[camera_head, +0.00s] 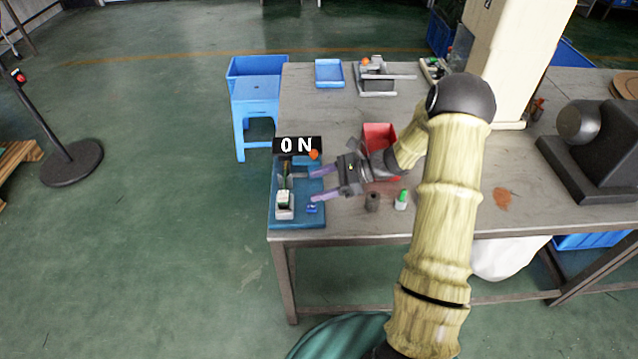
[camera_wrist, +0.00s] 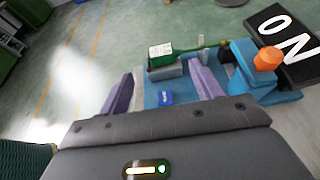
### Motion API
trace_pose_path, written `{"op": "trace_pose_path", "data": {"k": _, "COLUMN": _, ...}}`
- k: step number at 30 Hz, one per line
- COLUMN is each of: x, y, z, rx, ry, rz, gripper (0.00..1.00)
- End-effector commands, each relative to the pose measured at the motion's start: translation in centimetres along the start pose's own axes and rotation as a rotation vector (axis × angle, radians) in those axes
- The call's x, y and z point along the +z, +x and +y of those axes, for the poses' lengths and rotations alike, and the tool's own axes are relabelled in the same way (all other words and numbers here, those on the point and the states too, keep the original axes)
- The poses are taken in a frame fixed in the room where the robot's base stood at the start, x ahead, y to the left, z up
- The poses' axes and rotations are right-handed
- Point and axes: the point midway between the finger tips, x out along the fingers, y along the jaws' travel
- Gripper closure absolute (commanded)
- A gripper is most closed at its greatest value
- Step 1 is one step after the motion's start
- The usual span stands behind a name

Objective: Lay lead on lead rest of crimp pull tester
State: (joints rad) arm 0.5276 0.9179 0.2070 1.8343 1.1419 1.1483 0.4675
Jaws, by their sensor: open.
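The crimp pull tester has a blue base (camera_head: 314,221) at the table's front left corner, with a black "ON" sign (camera_head: 297,145) and an orange knob (camera_head: 314,155). The lead shows in the wrist view as a green cable (camera_wrist: 200,46) with a white and green block (camera_wrist: 160,50) at its end. That block sits on a grey rest (camera_wrist: 166,71), and the cable runs toward the tester's head. In the head view the white block (camera_head: 284,197) stands at the base's front. My gripper (camera_head: 316,184) is open and empty, its purple fingers pointing toward the tester, apart from the lead.
A small blue piece (camera_wrist: 166,97) lies on the base. A red bin (camera_head: 379,135), a dark cylinder (camera_head: 372,202) and a green-capped bottle (camera_head: 402,200) stand near my arm. A blue tray (camera_head: 329,72) and a grey fixture (camera_head: 376,76) are at the back. A blue stool (camera_head: 256,92) stands left.

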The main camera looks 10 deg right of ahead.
Motion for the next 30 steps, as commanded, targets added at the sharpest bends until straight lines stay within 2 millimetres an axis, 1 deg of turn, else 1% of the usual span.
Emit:
{"op": "trace_pose_path", "data": {"k": 7, "x": 0.0, "y": 0.1, "z": 0.1, "rx": 0.002, "ry": -0.002, "rz": 0.002, "gripper": 0.35}}
{"op": "trace_pose_path", "data": {"k": 11, "x": 0.4, "y": 0.3, "z": 1.1, "rx": 0.034, "ry": -0.045, "rz": 0.051, "gripper": 0.35}}
{"op": "trace_pose_path", "data": {"k": 14, "x": 1.0, "y": 0.6, "z": 3.2, "rx": 0.104, "ry": -0.137, "rz": 0.148, "gripper": 0.35}}
{"op": "trace_pose_path", "data": {"k": 17, "x": 1.6, "y": 0.6, "z": 6.2, "rx": 0.205, "ry": -0.281, "rz": 0.288, "gripper": 0.35}}
{"op": "trace_pose_path", "data": {"k": 19, "x": 1.9, "y": 0.1, "z": 8.3, "rx": 0.280, "ry": -0.403, "rz": 0.391, "gripper": 0.35}}
{"op": "trace_pose_path", "data": {"k": 24, "x": 2.7, "y": -2.0, "z": 12.6, "rx": 0.454, "ry": -0.716, "rz": 0.614, "gripper": 0.35}}
{"op": "trace_pose_path", "data": {"k": 26, "x": 3.0, "y": -2.9, "z": 13.9, "rx": 0.514, "ry": -0.833, "rz": 0.683, "gripper": 0.35}}
{"op": "trace_pose_path", "data": {"k": 30, "x": 4.1, "y": -4.9, "z": 16.3, "rx": 0.646, "ry": -1.120, "rz": 0.824, "gripper": 0.35}}
